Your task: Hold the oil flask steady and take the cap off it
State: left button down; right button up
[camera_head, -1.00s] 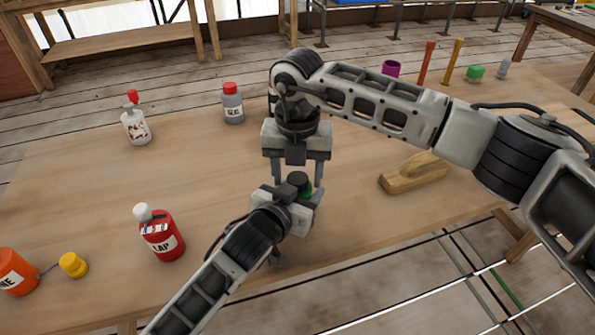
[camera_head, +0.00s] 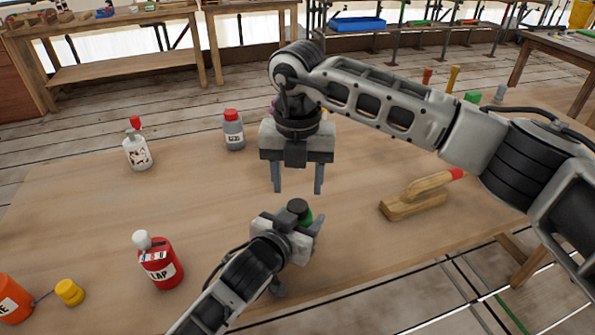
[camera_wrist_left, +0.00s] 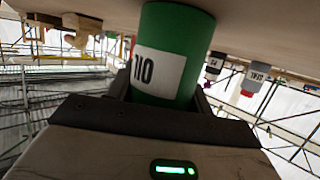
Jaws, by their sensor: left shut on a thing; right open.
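The oil flask is green with a white label; it stands upright on the table, mostly hidden behind my left gripper in the head view, with a bit of green (camera_head: 307,217) showing. In the left wrist view the flask (camera_wrist_left: 168,60) appears upside down between the fingers. My left gripper (camera_head: 304,228) is shut on its body. The dark cap (camera_head: 298,206) sits on top of the flask. My right gripper (camera_head: 298,190) is open and empty, pointing down, with its fingertips just above the cap, one to each side.
A red LAP bottle (camera_head: 160,268), an orange bottle (camera_head: 12,300) with a yellow cap (camera_head: 69,292), a white bottle (camera_head: 138,153) and a grey bottle (camera_head: 234,135) stand to the left. A wooden tool (camera_head: 415,200) lies right. Table between is clear.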

aim_at(298, 205)
jog(key=shift+f, duration=2.65)
jog(key=c, duration=1)
jog(key=o, duration=1.1)
jog(key=shift+r, duration=2.3)
pick_arm(q)
jog(key=c, duration=0.5)
grip_release()
